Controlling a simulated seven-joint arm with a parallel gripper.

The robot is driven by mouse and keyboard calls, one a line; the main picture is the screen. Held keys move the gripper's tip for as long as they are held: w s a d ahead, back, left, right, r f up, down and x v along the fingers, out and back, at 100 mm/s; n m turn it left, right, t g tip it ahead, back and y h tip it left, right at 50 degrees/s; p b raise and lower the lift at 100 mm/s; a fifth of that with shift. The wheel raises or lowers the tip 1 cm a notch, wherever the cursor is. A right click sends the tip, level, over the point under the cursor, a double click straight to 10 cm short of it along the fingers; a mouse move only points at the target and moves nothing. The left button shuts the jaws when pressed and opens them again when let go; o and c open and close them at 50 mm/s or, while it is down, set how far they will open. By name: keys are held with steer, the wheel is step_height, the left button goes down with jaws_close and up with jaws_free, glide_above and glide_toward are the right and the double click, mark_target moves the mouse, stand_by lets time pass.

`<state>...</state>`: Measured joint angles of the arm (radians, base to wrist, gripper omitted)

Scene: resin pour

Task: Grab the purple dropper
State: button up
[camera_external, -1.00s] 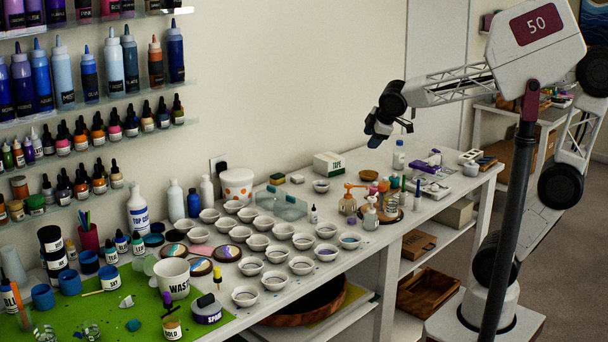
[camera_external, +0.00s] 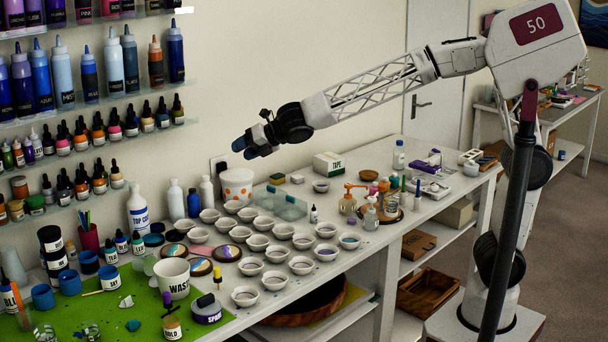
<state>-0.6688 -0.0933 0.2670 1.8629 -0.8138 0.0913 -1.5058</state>
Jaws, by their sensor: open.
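A small dropper with a purple top (camera_external: 167,299) stands upright at the front left, by the jar labelled GOLD (camera_external: 172,329) on the green mat (camera_external: 118,318). I cannot tell how its lower end meets the jar. My gripper (camera_external: 246,148) is in the air above the back of the table, in front of the wall. It is open and holds nothing. It is well apart from the dropper, higher up and to its right.
A white WASTE cup (camera_external: 172,283) stands just behind the dropper. A dark-lidded round container (camera_external: 207,311) and a yellow-topped dropper (camera_external: 217,277) stand to its right. Several small white bowls (camera_external: 245,297) fill the middle of the table. Bottle shelves line the wall.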

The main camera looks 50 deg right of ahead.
steer(key=s+a+f+n+g+y, duration=0.15)
steer(key=a+n, duration=0.25)
steer(key=a, duration=0.5)
steer(key=s+a+f+n+g+y, duration=0.1)
steer(key=s+a+f+n+y, duration=0.1)
steer(key=a+n, duration=0.5)
steer(key=n+g+y, duration=0.3)
steer(key=n, duration=0.2)
glide_above(168, 305)
steer(key=d, duration=0.6)
step_height(168, 305, down, 4)
steer(key=r, duration=0.1)
steer(key=shift+h, duration=0.25)
steer(key=f, duration=2.1)
steer(key=shift+s+a+f, duration=0.1)
steer(key=shift+s, duration=0.3)
steer(key=shift+a, duration=0.1)
steer(key=shift+x, duration=1.2)
steer(key=shift+w+a+f, duration=0.1)
steer(key=shift+a, duration=0.05)
steer(key=shift+x, duration=2.45)
